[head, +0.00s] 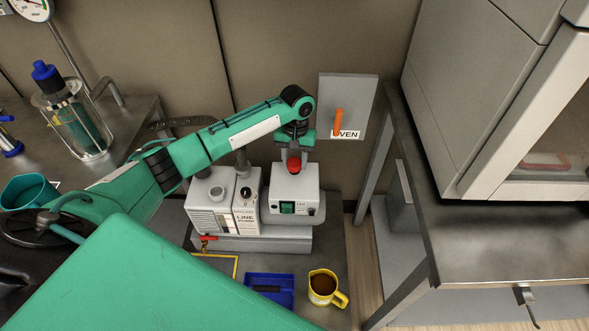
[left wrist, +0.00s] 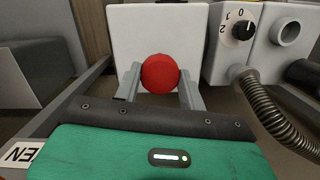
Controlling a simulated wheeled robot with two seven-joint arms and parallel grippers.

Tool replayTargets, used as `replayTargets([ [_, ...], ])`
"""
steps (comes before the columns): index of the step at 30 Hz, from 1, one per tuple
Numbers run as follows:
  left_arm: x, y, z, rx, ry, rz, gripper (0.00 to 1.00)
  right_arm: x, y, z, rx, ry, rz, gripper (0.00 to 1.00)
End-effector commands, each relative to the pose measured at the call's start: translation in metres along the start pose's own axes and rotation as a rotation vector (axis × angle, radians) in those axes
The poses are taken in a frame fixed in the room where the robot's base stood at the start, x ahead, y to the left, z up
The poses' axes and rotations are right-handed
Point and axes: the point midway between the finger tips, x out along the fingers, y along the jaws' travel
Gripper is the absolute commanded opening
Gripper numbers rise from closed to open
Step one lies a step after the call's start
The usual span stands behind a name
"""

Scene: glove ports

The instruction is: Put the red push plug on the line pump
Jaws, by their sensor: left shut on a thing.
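The red push plug (head: 294,165) is held between the fingers of my left gripper (head: 294,157), over the right-hand white box of the line pump (head: 246,217). In the left wrist view the plug (left wrist: 160,73) shows as a round red face between the two grey fingers of my gripper (left wrist: 160,84). The pump's pale box (left wrist: 155,32) is right behind it; I cannot tell whether the plug touches it. The pump's black dial (left wrist: 241,29) and an open round port (left wrist: 288,32) are to the right. My right gripper is not in view.
A ribbed hose (left wrist: 275,110) runs beside the pump in the left wrist view. A blue tray (head: 269,290) and a yellow jug (head: 326,287) with brown contents stand in front of the pump. An OVEN sign (head: 347,100) hangs behind; a steel bench (head: 490,240) is at right.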

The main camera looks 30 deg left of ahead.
Motion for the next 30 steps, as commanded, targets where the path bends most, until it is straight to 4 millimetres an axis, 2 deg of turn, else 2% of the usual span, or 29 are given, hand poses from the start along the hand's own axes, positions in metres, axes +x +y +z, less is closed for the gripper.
replayTargets([
  [9,0.04,-0.001,-0.005,-0.002,-0.001,-0.002,0.19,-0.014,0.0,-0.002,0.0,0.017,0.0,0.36],
  [20,0.042,0.0,-0.005,-0.001,0.0,0.0,0.19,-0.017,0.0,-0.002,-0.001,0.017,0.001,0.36],
  [21,0.043,0.0,-0.005,0.0,0.0,0.0,0.43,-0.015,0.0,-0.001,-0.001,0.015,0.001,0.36],
  [24,0.043,0.0,-0.005,0.0,0.0,0.0,0.62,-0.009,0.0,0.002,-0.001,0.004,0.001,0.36],
  [30,0.043,0.0,-0.005,-0.001,0.0,0.0,0.63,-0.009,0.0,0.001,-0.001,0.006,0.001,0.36],
])
